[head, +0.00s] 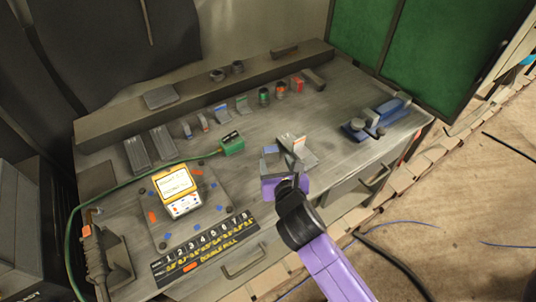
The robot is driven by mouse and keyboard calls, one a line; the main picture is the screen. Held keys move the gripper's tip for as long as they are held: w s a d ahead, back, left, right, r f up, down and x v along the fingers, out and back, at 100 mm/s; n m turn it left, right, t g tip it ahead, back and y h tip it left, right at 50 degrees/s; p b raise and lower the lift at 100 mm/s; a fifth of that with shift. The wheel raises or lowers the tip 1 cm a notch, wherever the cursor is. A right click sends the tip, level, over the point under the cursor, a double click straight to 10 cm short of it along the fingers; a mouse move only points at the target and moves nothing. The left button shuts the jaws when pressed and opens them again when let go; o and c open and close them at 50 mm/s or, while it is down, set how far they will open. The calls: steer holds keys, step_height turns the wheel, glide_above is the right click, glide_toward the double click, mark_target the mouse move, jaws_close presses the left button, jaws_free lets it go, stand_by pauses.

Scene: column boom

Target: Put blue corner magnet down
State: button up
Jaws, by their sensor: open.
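A grey angled metal piece (304,154) lies just beyond and to the right of the fingers. I cannot tell whether they touch it.
A yellow-and-white meter (177,190) stands on a spotted square plate (214,218) at left. A green block (231,144) has a cable attached. A numbered strip (207,246) lies along the front edge. A blue clamp-like tool (376,118) lies at right. Bare bench shows between.

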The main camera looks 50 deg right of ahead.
mark_target(272, 155)
steer(key=shift+p+x, duration=0.35)
steer(key=shift+x, duration=3.55)
steer(key=shift+a, duration=0.1)
jaws_close()
